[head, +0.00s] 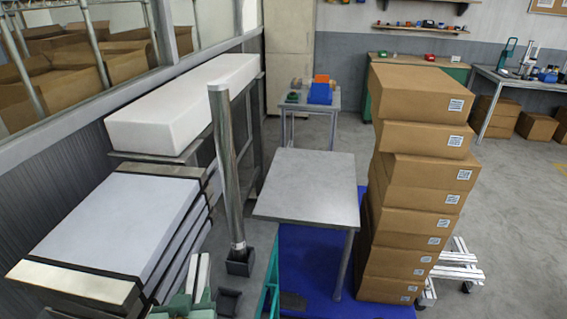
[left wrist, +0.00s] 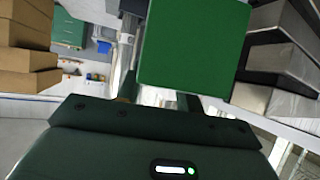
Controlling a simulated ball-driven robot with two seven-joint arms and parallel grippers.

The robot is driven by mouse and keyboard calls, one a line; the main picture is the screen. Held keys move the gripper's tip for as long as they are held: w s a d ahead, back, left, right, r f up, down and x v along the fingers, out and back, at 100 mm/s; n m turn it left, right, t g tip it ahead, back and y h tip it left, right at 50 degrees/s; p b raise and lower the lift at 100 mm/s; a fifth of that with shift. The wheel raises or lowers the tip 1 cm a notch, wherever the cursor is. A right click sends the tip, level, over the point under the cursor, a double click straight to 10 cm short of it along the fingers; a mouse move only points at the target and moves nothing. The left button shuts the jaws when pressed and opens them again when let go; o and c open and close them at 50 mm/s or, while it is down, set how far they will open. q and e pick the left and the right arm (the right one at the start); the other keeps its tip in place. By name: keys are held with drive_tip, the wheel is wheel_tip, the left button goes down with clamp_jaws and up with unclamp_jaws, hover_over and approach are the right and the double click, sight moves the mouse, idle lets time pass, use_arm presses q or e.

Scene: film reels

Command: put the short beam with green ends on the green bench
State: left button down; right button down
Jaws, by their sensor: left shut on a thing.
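In the left wrist view a flat bright green face (left wrist: 193,45) fills the upper middle, close in front of the dark green gripper body. It looks like the green end of the held short beam; the beam's length is hidden. My left gripper (head: 196,300) shows at the bottom edge of the head view, cut off, with green and white parts there that I cannot fully separate. It is shut on the beam. The right gripper is not in view.
A tall metal post (head: 226,165) stands on a dark base by the left gripper. White slabs (head: 110,220) are stacked at left. A bare grey table (head: 308,185) stands mid-scene, with a tall carton stack (head: 415,205) to its right. A green cabinet (head: 374,104) stands at the back.

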sight(193, 283)
use_arm(q)
drive_tip(key=w+r+b, duration=0.1)
drive_tip(key=r, duration=0.1)
drive_tip(key=w+a+r+m+h+b, duration=0.1)
drive_tip(key=r, duration=0.1)
drive_tip(key=w+r+h+b, duration=0.1)
drive_tip(key=w+r, duration=0.1)
drive_tip(key=shift+a+m+b, duration=0.15)
drive_tip(key=shift+m+b, duration=0.15)
drive_tip(key=shift+m, duration=0.1)
drive_tip(key=shift+w+a+r, duration=0.1)
drive_tip(key=shift+w+r, duration=0.1)
drive_tip(key=shift+r, duration=0.3)
